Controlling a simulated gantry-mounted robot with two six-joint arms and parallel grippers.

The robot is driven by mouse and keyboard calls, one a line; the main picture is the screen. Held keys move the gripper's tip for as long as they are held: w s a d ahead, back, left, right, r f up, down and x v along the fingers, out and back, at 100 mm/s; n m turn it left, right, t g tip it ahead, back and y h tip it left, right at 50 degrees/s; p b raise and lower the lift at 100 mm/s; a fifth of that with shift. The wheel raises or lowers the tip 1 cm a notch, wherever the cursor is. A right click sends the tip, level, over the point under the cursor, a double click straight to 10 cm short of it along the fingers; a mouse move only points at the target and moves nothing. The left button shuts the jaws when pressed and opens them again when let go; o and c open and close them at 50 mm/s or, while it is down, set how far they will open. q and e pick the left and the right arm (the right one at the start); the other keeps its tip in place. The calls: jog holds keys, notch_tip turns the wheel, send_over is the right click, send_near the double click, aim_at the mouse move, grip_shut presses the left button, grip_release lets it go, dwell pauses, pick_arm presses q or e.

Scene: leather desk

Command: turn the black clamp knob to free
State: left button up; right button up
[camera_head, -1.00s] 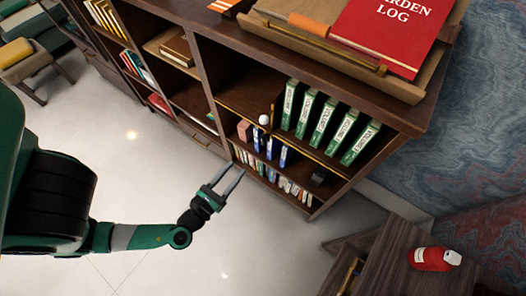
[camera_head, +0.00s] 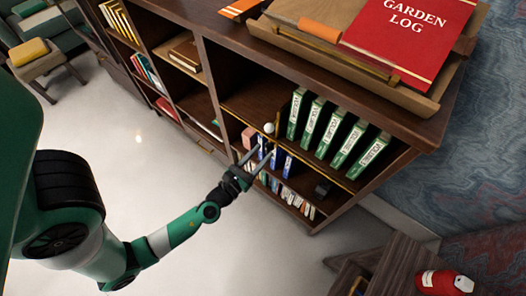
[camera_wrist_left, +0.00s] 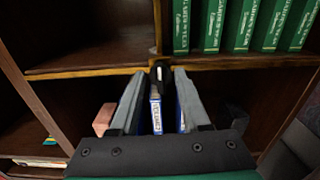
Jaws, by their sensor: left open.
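A black knob-like part (camera_wrist_left: 160,73) with a small white mark shows at the shelf's front edge in the left wrist view. It appears to be the clamp knob. My left gripper (camera_head: 266,147) is open, its fingers reaching toward the shelf edge in the head view; in the left wrist view its two fingertips (camera_wrist_left: 160,78) are spread, one on each side of the black part. I cannot tell whether they touch it. In the head view a small white ball (camera_head: 269,128) shows just above the fingertips; the black knob itself is hard to make out there. My right gripper is not in view.
Green volumes (camera_head: 328,130) stand on the shelf just right of the gripper. Blue books (camera_head: 264,148) and a pink block (camera_head: 249,138) sit on the shelf below. A tray with a red garden log (camera_head: 410,35) rests on top.

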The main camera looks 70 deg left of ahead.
pick_arm(q)
jog(key=shift+w+a, duration=0.4)
jog(key=shift+w, duration=0.15)
jog(key=shift+c, duration=0.2)
grip_shut()
